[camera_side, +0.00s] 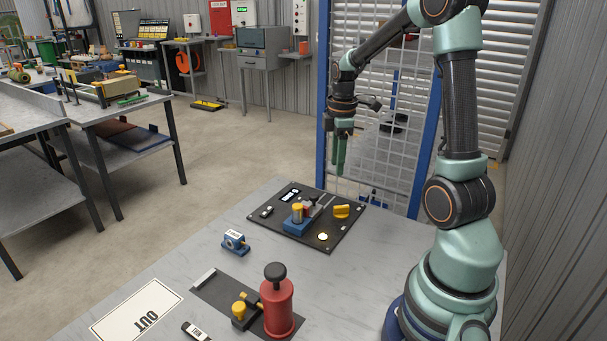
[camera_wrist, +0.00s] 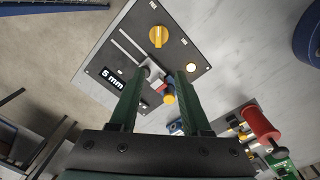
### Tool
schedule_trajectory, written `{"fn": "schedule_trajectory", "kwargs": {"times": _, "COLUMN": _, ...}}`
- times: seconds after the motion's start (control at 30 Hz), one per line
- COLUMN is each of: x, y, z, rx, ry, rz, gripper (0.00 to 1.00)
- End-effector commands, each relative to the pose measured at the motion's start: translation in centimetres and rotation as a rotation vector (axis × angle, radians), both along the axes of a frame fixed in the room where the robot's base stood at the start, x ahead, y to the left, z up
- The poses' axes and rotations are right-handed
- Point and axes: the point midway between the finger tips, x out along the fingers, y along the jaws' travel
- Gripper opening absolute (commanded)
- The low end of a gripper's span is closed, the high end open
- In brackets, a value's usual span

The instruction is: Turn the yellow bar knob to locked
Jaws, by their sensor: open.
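The yellow bar knob (camera_side: 341,211) sits at the back right part of a dark panel (camera_side: 322,240) on the grey table. In the wrist view the knob (camera_wrist: 158,36) lies ahead of the fingertips, near the top of the panel. Its bar points roughly up and down there. My gripper (camera_side: 339,172) hangs above the table with green fingers pointing down, over the back of the panel and apart from the knob. In the wrist view my gripper (camera_wrist: 158,74) is open, with nothing between its fingertips.
A red cylinder (camera_side: 278,308), small blue block (camera_side: 235,242) and "OUT" sheet (camera_side: 137,312) are nearer the front. A mesh fence (camera_side: 380,160) stands behind.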

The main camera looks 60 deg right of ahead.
Motion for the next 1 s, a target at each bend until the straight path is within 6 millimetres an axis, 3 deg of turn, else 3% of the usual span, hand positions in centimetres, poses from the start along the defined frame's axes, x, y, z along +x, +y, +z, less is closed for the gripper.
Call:
{"fn": "schedule_trajectory", "kwargs": {"times": 0.1, "x": -0.7, "y": -1.8, "z": -1.4, "rx": 0.019, "ry": 0.028, "rz": 0.049, "gripper": 0.47}}
{"fn": "schedule_trajectory", "kwargs": {"times": 0.2, "x": -0.9, "y": -2.3, "z": -2.0, "rx": 0.025, "ry": 0.037, "rz": 0.071, "gripper": 0.47}}
{"fn": "schedule_trajectory", "kwargs": {"times": 0.37, "x": -0.9, "y": -2.4, "z": -3.3, "rx": 0.027, "ry": 0.039, "rz": 0.077, "gripper": 0.47}}
{"fn": "schedule_trajectory", "kwargs": {"times": 0.8, "x": -0.9, "y": -2.3, "z": -11.3, "rx": 0.028, "ry": 0.04, "rz": 0.076, "gripper": 0.47}}
{"fn": "schedule_trajectory", "kwargs": {"times": 1.0, "x": -0.9, "y": -2.3, "z": -13.4, "rx": 0.026, "ry": 0.038, "rz": 0.075, "gripper": 0.47}}
